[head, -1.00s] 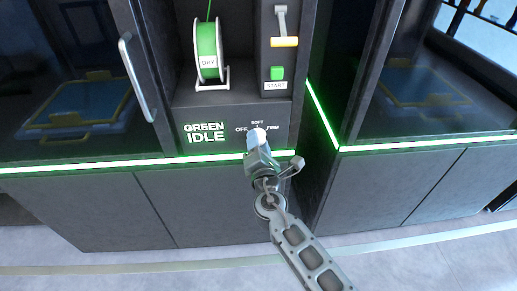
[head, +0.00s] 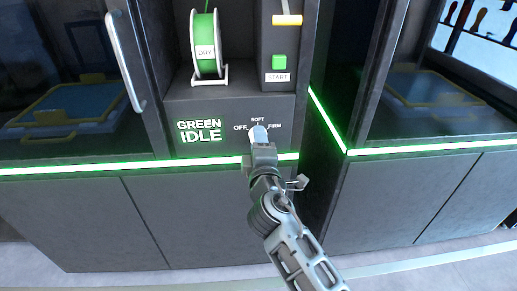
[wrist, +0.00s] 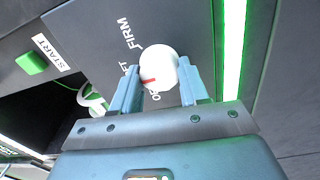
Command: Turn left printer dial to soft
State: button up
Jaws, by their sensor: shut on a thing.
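The left printer's dial is a round white knob with a red mark, clearest in the wrist view (wrist: 158,66). The red mark points left in that view, roughly toward the partly hidden SOFT label. FIRM (wrist: 130,33) is readable beyond it, and OFF is mostly hidden. In the head view, the OFF, SOFT and FIRM labels (head: 257,120) arc above the dial, which my gripper (head: 258,134) largely covers. In the wrist view, my gripper (wrist: 157,92) has its two fingers on either side of the dial, shut on it.
The left printer's panel reads GREEN IDLE (head: 200,131). Above are a green DRY spool (head: 206,45), a green START button (head: 279,62) and an orange-handled lever (head: 287,19). A cabinet door handle (head: 125,62) is at left. A second cabinet (head: 430,100) stands at right.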

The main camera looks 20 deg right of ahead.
jog(key=shift+m, duration=0.3)
jog(key=o, duration=1)
jog(key=shift+o, duration=0.2)
jog(key=v, duration=0.7)
jog(key=shift+s+b, duration=0.4)
jog(key=shift+a, duration=0.1)
